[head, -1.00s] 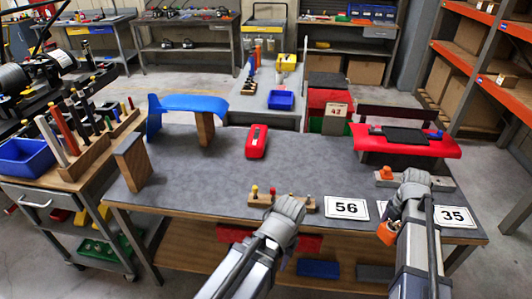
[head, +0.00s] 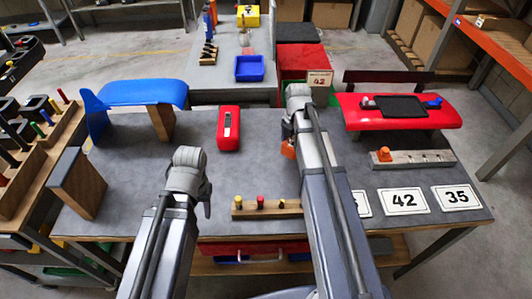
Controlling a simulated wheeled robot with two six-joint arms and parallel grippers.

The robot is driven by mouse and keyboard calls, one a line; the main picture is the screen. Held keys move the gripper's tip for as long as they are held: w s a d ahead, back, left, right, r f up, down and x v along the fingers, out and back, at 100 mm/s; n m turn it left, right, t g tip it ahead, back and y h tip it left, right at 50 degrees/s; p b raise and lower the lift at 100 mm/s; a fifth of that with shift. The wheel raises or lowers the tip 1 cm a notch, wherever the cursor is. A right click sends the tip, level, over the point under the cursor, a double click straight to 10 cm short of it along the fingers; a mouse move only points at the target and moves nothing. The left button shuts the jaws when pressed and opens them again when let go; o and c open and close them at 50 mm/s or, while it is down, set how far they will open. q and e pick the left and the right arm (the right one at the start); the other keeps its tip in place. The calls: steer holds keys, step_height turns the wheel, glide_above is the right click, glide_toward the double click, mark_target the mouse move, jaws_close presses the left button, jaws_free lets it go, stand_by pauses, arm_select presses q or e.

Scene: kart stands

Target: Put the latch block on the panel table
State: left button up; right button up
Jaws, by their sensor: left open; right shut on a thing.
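The panel table (head: 270,175) has a grey top and fills the middle of the head view. My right gripper (head: 290,139) is over the middle of it, shut on a small orange block (head: 288,150). The block is mostly hidden by my arm; I take it to be the latch block. I cannot tell whether it touches the tabletop. My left gripper (head: 206,196) is open over the left half of the table, with its fingers mostly hidden behind the wrist.
A blue panel (head: 140,94) and wooden block (head: 78,183) stand left. A peg strip (head: 265,208) lies at the front. Right are a red panel (head: 400,118), grey bar (head: 425,160) and number cards (head: 403,201).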

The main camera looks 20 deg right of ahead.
mark_target(204, 226)
arm_select(q)
step_height(204, 226, up, 6)
steer(key=p, duration=0.5)
arm_select(e)
steer(key=shift+m, duration=0.3)
steer(key=r, duration=0.2)
steer(key=s+r, duration=0.1)
steer(key=r, duration=0.2)
steer(key=shift+s+a+r, duration=0.2)
steer(key=shift+a+r, duration=0.15)
arm_select(q)
step_height(204, 226, down, 11)
steer(key=b, duration=1)
steer(key=shift+s+r+b, duration=0.1)
steer(key=shift+r+b, duration=0.05)
steer(key=shift+b, duration=0.2)
arm_select(e)
step_height(204, 226, down, 10)
steer(key=shift+f, duration=0.15)
arm_select(q)
steer(key=shift+f, duration=0.25)
arm_select(e)
steer(key=shift+f, duration=0.25)
arm_select(q)
steer(key=shift+r, duration=0.1)
arm_select(e)
steer(key=o, duration=1.5)
steer(key=shift+r, duration=0.1)
